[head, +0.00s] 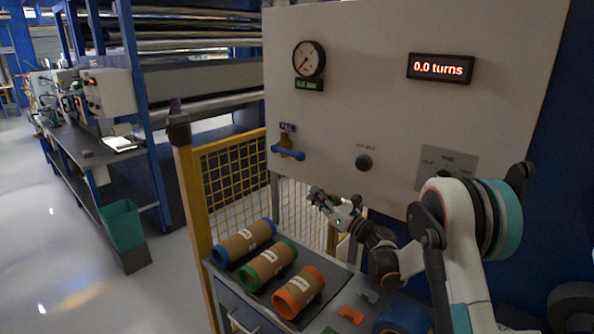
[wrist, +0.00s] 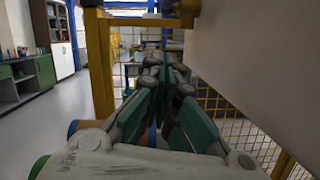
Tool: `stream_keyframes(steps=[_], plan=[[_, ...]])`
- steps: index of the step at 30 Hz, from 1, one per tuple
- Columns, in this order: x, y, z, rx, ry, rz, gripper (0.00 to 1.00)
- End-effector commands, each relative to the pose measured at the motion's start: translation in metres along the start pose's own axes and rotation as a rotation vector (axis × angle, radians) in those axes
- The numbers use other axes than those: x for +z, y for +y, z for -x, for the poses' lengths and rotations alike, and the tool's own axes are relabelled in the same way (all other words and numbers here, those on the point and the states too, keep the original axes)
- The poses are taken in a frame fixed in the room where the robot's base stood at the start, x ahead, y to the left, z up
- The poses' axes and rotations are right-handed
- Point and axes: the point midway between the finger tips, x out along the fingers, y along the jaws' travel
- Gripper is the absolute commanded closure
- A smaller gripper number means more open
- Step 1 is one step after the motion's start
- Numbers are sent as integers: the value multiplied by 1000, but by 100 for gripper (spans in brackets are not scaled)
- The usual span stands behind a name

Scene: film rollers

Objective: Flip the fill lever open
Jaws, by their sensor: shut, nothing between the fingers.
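The fill lever (head: 288,153) is a blue handle on a brass valve, under a small FILL label on the pale machine panel (head: 390,90). The handle lies roughly level across the valve. My gripper (head: 316,193) is below and a little right of the lever, in front of the mesh guard, and apart from the lever. In the wrist view my gripper's green-padded fingers (wrist: 168,72) point ahead and come together at the tips with nothing held. I cannot clearly make out the lever in the wrist view.
Three cardboard rolls with blue (head: 244,242), green (head: 264,264) and orange (head: 299,292) ends lie on the cabinet below my gripper. A yellow mesh guard (head: 232,180) stands left of the panel. A black knob (head: 363,162) sticks out right of the lever. A gauge (head: 309,59) sits above.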

Motion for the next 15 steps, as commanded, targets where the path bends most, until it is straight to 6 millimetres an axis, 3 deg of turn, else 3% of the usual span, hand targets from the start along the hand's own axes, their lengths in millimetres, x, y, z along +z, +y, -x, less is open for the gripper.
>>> stream_keyframes(steps=[7, 15], plan=[[-1, 1, -19, 2, 1, 1, 100], [-2, 0, -71, 2, 1, 0, 100]])
